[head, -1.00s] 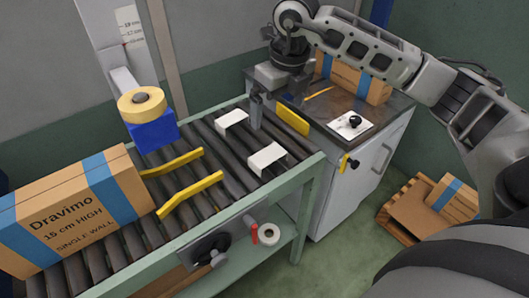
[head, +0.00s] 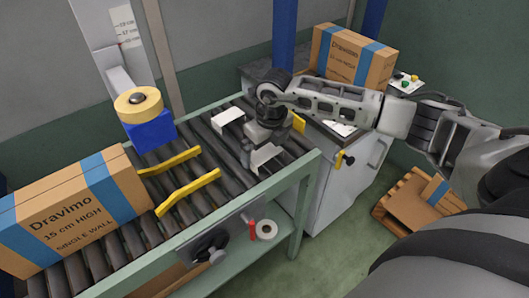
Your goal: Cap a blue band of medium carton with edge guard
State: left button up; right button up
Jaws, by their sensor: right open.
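A brown carton (head: 75,215) with blue bands (head: 112,186) lies on the rollers at the left; its print reads Dravimo, 15 cm HIGH, SINGLE WALL. Two white angled pieces that look like edge guards lie on the rollers: a far one (head: 228,116) and a near one (head: 265,158). My right gripper (head: 250,155) is open, low over the conveyor at the near white piece. I cannot tell whether it touches that piece, and its fingers partly blend with the rollers. My left gripper is not in view.
Yellow guide rails (head: 188,192) and a tape head (head: 139,104) on a blue block stand between the carton and my gripper. Another blue-banded carton (head: 346,56) stands on the cabinet at the back. A pallet with a carton (head: 413,198) is on the floor at right.

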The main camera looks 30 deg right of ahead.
jog(key=shift+f, duration=0.25)
jog(key=c, duration=0.9)
jog(key=shift+o, duration=0.2)
jog(key=shift+r, duration=0.1)
